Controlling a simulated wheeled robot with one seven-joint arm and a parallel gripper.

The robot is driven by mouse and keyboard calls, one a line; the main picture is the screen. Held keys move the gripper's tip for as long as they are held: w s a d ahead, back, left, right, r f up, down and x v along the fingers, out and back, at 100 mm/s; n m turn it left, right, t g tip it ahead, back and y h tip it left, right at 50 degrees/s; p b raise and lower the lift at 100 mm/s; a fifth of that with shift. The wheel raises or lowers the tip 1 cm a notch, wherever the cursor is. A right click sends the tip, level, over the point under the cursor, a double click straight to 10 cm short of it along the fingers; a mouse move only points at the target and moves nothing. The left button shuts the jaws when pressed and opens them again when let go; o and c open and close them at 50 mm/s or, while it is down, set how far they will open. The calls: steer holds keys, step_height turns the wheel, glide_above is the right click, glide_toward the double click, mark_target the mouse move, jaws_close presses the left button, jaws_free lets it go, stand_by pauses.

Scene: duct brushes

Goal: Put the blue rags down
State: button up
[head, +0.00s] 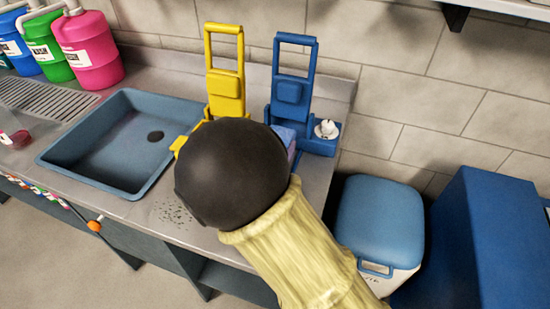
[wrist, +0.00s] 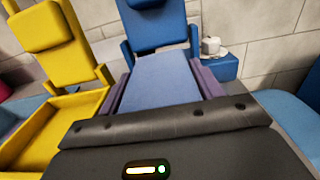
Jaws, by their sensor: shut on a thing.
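The blue rags (wrist: 160,82) appear as a flat light-blue block between the two purple fingers of my gripper (wrist: 162,68) in the wrist view. My gripper is shut on them. In the head view, my dark wrist covers most of the gripper, and only a small blue and purple part shows beside the blue holder. The blue holder (head: 291,90) has an upright frame and a low base; it stands right behind the rags in the wrist view (wrist: 158,28). I cannot tell whether the rags touch its base.
A yellow holder (head: 225,80) stands just left of the blue one. A small white item (head: 326,129) sits on the blue base's right side. A sink (head: 120,140) lies left. A blue-lidded bin (head: 380,215) stands right. Pink, green and blue jugs (head: 88,50) are at the back left.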

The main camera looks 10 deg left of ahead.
steer(key=shift+r, duration=0.1)
steer(key=shift+f+b, duration=0.3)
steer(key=shift+f, duration=1.7)
steer(key=shift+f, duration=0.2)
steer(key=o, duration=1.2)
steer(key=shift+r, duration=0.2)
steer(key=s, duration=0.8)
steer(key=s+a, duration=0.1)
steer(key=s, duration=0.3)
